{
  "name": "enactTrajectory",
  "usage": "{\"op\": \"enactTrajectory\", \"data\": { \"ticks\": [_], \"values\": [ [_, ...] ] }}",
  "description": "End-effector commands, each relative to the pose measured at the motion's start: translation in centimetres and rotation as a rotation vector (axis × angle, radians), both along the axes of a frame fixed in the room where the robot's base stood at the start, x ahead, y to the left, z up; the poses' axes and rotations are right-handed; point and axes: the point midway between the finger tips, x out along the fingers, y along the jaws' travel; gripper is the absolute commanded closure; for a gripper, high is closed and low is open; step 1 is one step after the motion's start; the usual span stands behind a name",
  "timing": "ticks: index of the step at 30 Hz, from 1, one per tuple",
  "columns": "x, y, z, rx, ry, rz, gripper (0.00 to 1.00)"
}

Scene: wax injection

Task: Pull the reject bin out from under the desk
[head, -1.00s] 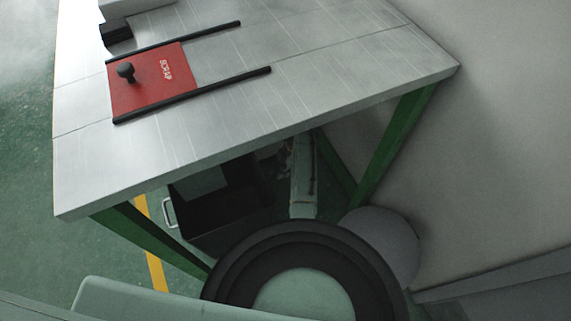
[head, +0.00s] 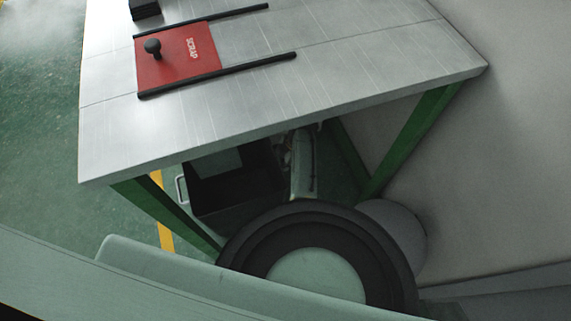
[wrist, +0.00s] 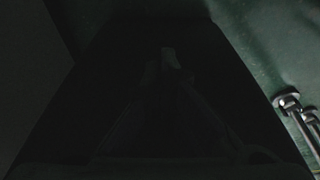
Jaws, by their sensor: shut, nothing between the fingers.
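The reject bin (head: 235,194) is a black open box on the floor under the desk (head: 270,95). Its pale metal handle (head: 181,190) is on its left side, by the green front leg. In the wrist view the bin (wrist: 245,95) is a very dark shape filling the middle, and the bright handle (wrist: 290,103) is at the right edge. My gripper (wrist: 165,63) shows dimly over the dark bin, fingers together and empty, apart from the handle. In the head view my forearm reaches under the desk; the fingers cannot be made out there.
The steel desktop carries a red SCRAP plate (head: 178,62) with a black knob between two black rails. Green legs (head: 410,140) and the desktop edge bound the space around the bin. A grey wall (head: 500,190) is at right. Open green floor (head: 35,130) lies left, with a yellow line (head: 165,235).

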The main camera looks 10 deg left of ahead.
Motion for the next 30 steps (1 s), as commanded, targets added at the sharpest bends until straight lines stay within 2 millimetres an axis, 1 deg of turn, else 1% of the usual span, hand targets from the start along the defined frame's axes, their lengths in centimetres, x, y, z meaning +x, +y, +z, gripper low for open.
{"op": "enactTrajectory", "data": {
  "ticks": [1, 9, 12, 15, 19, 30],
  "values": [
    [-1.1, 1.3, 0.3, 0.003, 0.008, 0.012, 1.00],
    [-5.6, 7.9, 0.3, 0.004, 0.008, 0.013, 1.00],
    [-6.8, 9.8, 0.2, 0.004, 0.006, 0.012, 1.00],
    [-7.7, 11.1, 0.1, 0.004, 0.007, 0.010, 1.00],
    [-8.1, 11.8, 0.0, 0.005, 0.005, 0.008, 1.00],
    [-8.1, 11.8, 0.1, 0.005, 0.006, 0.007, 1.00]
  ]
}}
